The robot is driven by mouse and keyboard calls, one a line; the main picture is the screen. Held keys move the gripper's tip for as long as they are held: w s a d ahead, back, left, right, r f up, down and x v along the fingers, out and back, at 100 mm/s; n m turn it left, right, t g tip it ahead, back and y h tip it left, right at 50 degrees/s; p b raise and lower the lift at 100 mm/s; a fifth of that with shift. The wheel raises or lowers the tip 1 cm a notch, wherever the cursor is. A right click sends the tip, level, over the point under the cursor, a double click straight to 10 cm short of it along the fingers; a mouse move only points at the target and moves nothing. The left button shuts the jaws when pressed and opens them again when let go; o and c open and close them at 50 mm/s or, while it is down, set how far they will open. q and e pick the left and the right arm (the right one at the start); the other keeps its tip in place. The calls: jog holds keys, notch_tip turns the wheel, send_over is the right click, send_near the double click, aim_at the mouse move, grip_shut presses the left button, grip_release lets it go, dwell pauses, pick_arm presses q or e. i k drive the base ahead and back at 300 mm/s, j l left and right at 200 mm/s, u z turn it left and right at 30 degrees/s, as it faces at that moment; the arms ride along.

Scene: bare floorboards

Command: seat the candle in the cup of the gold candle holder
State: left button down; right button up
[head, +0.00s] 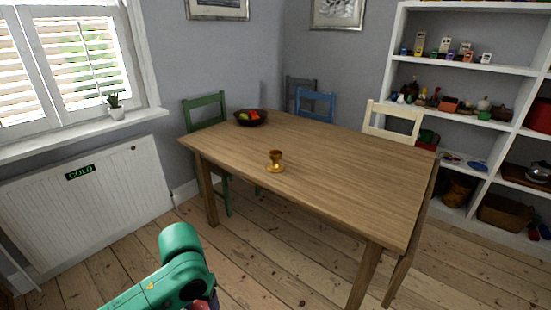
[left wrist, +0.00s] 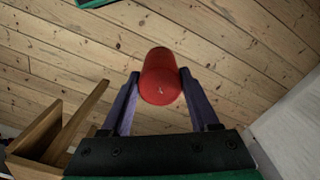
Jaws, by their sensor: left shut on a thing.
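The gold candle holder (head: 275,161) stands upright on the wooden table (head: 340,175), left of the tabletop's middle and near its front edge. Its small cup faces up. The red candle (left wrist: 160,82) is held between the two purple fingers of my left gripper (left wrist: 159,74), which is shut on it. The candle's end, with a small wick mark, faces the wrist camera. In the head view my green left arm is low in front of the table, above the floor, and the candle is mostly hidden there. My right gripper is in neither view.
A dark bowl of fruit (head: 250,117) sits at the table's far left corner. A green chair (head: 206,112), a blue chair (head: 315,106) and a cream chair (head: 393,122) stand around the table. Most of the tabletop is clear.

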aim_at(276, 160)
jog(key=i+l+z, duration=0.15)
jog(key=i, duration=0.3)
jog(key=i+l+z, duration=0.2)
jog(key=i, duration=0.25)
